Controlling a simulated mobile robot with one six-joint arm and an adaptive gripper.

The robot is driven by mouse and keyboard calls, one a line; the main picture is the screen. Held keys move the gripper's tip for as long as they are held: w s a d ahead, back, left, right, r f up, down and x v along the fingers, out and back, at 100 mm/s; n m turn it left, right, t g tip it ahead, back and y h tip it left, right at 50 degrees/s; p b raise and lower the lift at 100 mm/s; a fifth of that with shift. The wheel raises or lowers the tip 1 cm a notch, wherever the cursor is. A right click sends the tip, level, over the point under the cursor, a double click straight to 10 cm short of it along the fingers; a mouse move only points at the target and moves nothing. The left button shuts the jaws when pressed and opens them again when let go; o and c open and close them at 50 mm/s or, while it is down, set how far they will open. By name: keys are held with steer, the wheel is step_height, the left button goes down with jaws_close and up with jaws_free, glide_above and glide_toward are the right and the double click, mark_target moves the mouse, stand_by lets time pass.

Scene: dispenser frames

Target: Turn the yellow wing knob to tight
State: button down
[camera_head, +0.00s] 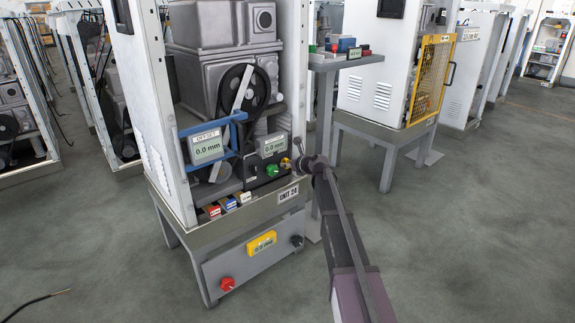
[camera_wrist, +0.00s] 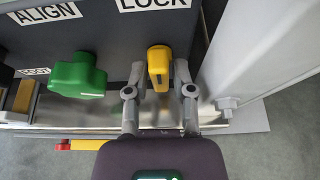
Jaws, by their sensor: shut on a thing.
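The yellow wing knob (camera_wrist: 159,58) sits under the LOCK label on the dark panel in the wrist view. Its wing stands about upright in that picture. My gripper (camera_wrist: 160,76) has one finger on each side of the knob and is shut on it. The exact contact at the fingertips is hard to see. In the head view the yellow knob (camera_head: 285,162) shows small at the right end of the panel on UNIT 2A, with my gripper (camera_head: 296,160) at it from the right.
A green knob (camera_wrist: 78,75) is just left, under the ALIGN label. A white frame post (camera_wrist: 245,50) rises close on the right. Displays reading 0.0 mm (camera_head: 207,146) stand left of the panel. Small coloured blocks (camera_head: 229,204) lie on the ledge below.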

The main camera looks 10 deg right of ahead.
steer(key=shift+w+a, duration=0.1)
steer(key=shift+w, duration=0.1)
steer(key=c, duration=0.7)
jaws_free()
steer(key=shift+o, duration=0.4)
steer(key=shift+s, duration=0.1)
